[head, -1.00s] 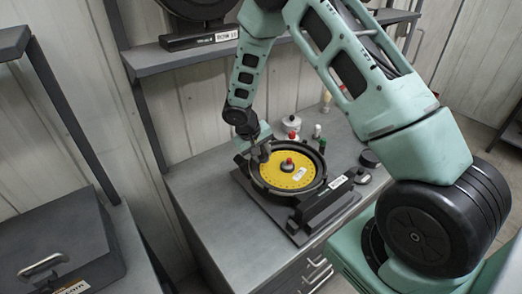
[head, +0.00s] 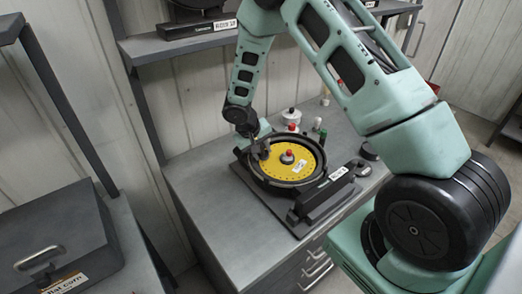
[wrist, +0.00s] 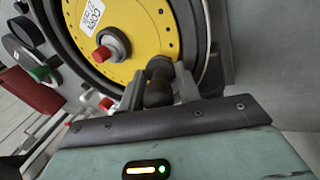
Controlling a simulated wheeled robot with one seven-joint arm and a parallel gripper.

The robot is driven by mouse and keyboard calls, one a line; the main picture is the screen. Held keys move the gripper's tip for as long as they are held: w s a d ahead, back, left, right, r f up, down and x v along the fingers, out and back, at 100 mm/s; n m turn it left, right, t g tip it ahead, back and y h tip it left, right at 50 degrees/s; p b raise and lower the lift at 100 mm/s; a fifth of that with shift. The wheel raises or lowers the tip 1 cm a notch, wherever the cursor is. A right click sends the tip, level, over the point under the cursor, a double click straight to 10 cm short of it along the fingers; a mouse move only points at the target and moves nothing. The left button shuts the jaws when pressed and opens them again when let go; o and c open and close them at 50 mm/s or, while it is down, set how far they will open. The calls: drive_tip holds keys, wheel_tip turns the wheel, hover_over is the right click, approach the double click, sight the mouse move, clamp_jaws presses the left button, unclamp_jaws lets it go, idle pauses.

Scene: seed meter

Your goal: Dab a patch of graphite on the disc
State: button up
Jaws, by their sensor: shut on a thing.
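The yellow disc (head: 299,172) lies in a round black housing on the dark seed meter on the bench. It has a ring of small holes, a white label and a central hub with a red knob (head: 289,153). The disc also fills the top of the wrist view (wrist: 140,62). My gripper (head: 263,150) is at the disc's far left edge. In the wrist view it is shut on a dark, rounded dauber (wrist: 158,91), whose narrower end points at the disc's rim. I cannot tell whether it touches the disc. No graphite patch is clear to see.
A white pot (head: 291,115), small bottles with red and green (head: 322,136) caps and dark round objects (head: 370,150) stand behind and right of the meter. A dark case (head: 55,240) is at the left. The bench's left front (head: 215,210) is clear.

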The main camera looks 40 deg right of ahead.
drive_tip(key=shift+f, duration=0.3)
drive_tip(key=shift+d, duration=0.1)
drive_tip(key=shift+w+d+r+b, duration=0.1)
drive_tip(key=shift+w+d+b, duration=0.15)
drive_tip(key=shift+d, duration=0.5)
drive_tip(key=shift+w+d+b, duration=0.15)
drive_tip(key=shift+w+d, duration=0.1)
drive_tip(key=shift+d, duration=0.45)
drive_tip(key=shift+w+d+b, duration=0.15)
drive_tip(key=shift+w+d, duration=0.2)
drive_tip(key=shift+d, duration=0.65)
drive_tip(key=shift+w+d+b, duration=0.15)
drive_tip(key=shift+w+d, duration=0.2)
drive_tip(key=shift+d, duration=0.7)
drive_tip(key=shift+w+d+b, duration=0.15)
drive_tip(key=shift+w+d, duration=0.2)
drive_tip(key=shift+d, duration=0.65)
drive_tip(key=shift+f, duration=0.2)
drive_tip(key=shift+s+a+f+b, duration=0.1)
drive_tip(key=shift+s+a+b, duration=0.15)
drive_tip(key=shift+a+b, duration=0.5)
drive_tip(key=shift+s+a+b, duration=0.45)
drive_tip(key=shift+a, duration=0.8)
drive_tip(key=shift+s+a+b, duration=0.4)
drive_tip(key=shift+a+b, duration=0.05)
drive_tip(key=shift+a, duration=0.85)
drive_tip(key=shift+s+a+b, duration=0.45)
drive_tip(key=shift+a, duration=0.8)
